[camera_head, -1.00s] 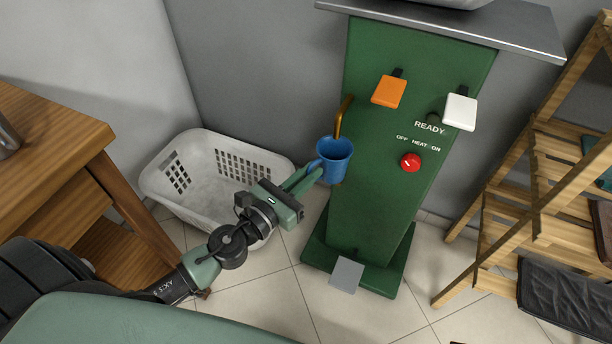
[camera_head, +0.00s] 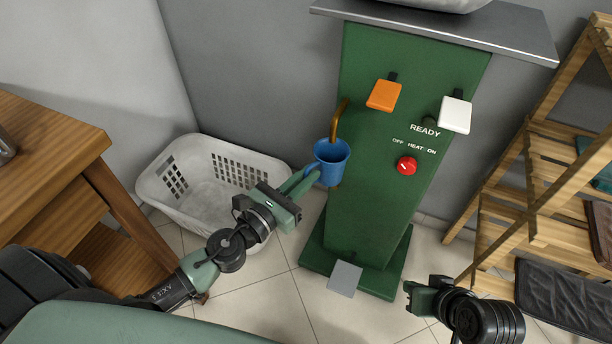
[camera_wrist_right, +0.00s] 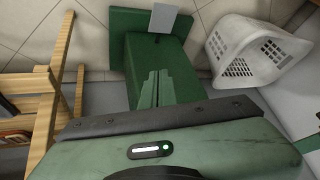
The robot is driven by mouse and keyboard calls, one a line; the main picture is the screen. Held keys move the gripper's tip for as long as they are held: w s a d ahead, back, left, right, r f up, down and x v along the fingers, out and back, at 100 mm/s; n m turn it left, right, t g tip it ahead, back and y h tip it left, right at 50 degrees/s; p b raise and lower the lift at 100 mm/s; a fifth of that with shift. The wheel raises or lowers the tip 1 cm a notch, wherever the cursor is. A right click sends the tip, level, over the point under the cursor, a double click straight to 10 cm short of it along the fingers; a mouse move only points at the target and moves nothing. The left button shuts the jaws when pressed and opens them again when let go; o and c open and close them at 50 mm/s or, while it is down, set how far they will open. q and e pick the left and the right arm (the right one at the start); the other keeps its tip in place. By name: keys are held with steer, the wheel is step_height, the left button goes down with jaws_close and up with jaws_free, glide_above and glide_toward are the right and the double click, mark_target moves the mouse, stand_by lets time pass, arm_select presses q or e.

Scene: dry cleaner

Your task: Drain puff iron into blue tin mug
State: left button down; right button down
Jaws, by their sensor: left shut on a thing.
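The puff iron (camera_head: 375,200) is a green cabinet with an orange paddle (camera_head: 383,95), a white paddle (camera_head: 456,114), a red knob (camera_head: 407,166) and a bent brass spout (camera_head: 341,118). My left gripper (camera_head: 308,181) is shut on the handle side of the blue tin mug (camera_head: 331,168). The mug is upright, its open top at the spout's lower end. Its inside is too small to read. My right gripper (camera_head: 410,299) is low, right of the cabinet's foot. In the right wrist view its fingers (camera_wrist_right: 157,88) are together and empty, pointing toward the cabinet.
A white laundry basket (camera_head: 183,209) stands on the floor behind my left arm. A wooden table (camera_head: 60,150) is at left, a wooden rack (camera_head: 530,165) at right. A grey pedal (camera_head: 345,278) is at the cabinet's foot. A metal top (camera_head: 450,30) overhangs the cabinet.

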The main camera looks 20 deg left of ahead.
steer(key=w+a+r+n+t+y, duration=0.1)
steer(key=w+a+r+n+y, duration=0.15)
steer(key=w+a+r, duration=0.55)
steer(key=w+a+r+n+g+y, duration=0.1)
steer(key=a+r+n+y, duration=0.3)
steer(key=r, duration=0.5)
steer(key=w+a+r+n+y, duration=0.1)
steer(key=a+r, duration=0.6)
steer(key=r, duration=0.2)
step_height(320, 180, up, 17)
steer(key=g+h, duration=0.2)
steer(key=h, duration=0.4)
glide_above(386, 94)
steer(key=shift+d, duration=0.1)
steer(key=shift+f, duration=2.7)
steer(key=shift+f, duration=0.3)
steer(key=shift+f+h, duration=0.25)
steer(key=shift+f, duration=1.2)
steer(key=shift+s, duration=0.1)
